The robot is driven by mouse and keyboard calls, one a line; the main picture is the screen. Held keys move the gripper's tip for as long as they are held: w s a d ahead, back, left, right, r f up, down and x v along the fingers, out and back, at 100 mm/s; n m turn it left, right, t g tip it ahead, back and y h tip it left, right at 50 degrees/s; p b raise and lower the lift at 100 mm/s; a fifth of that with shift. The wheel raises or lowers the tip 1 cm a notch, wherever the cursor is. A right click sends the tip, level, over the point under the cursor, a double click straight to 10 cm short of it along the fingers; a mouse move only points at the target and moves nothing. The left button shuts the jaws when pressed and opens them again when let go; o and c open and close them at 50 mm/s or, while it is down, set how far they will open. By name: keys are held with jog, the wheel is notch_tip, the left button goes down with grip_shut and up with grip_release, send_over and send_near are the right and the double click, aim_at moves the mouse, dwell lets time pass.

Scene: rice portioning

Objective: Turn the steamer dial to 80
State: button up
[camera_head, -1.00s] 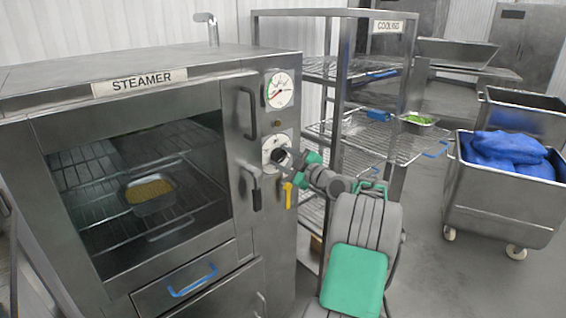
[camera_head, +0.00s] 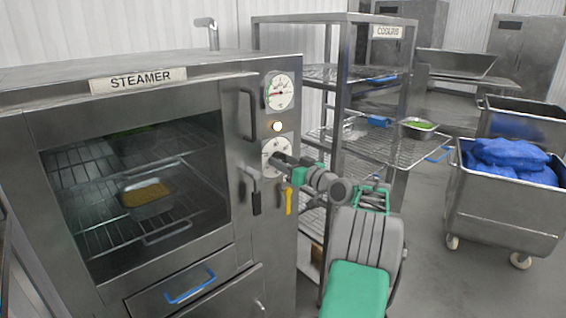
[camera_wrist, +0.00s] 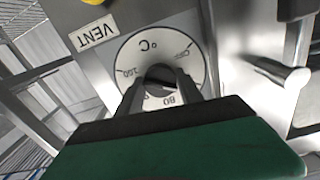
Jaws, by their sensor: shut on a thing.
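The steamer (camera_head: 170,63) stands at the left in the head view, with a pan of yellow grain (camera_head: 145,194) on a rack behind its window. Its lower dial (camera_head: 270,146) is a white disc on the right-hand panel. In the wrist view the dial face (camera_wrist: 190,62) shows °C, OFF, 100 and 80, upside down. The dark knob (camera_wrist: 160,74) is at its middle. My gripper (camera_wrist: 161,88) is shut on the knob, and its fingers cover part of the scale near 80. My gripper also shows at the dial in the head view (camera_head: 281,160). The knob's exact setting is hidden.
An upper gauge (camera_head: 280,91) and a lit lamp (camera_head: 277,126) sit above the dial. A yellow handle (camera_head: 288,200) hangs just below my gripper, near the door handle (camera_head: 255,190). A wire cooling rack (camera_head: 345,100) stands close on the right. A VENT label (camera_wrist: 94,34) is beside the dial.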

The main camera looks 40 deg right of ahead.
jog(key=m, duration=0.2)
jog(key=m+p, duration=0.2)
jog(key=m, duration=0.1)
jog(key=shift+r+m, duration=0.25)
jog(key=shift+m, duration=0.05)
jog(key=m+p, duration=0.3)
jog(key=m, duration=0.2)
jog(key=shift+m, duration=0.3)
jog(key=o, duration=1.4)
jog(key=shift+f, duration=0.2)
jog(key=s, duration=0.4)
jog(key=s+b, duration=0.1)
jog(key=s, duration=0.2)
jog(key=shift+s+d, duration=0.2)
jog(key=shift+s, duration=0.2)
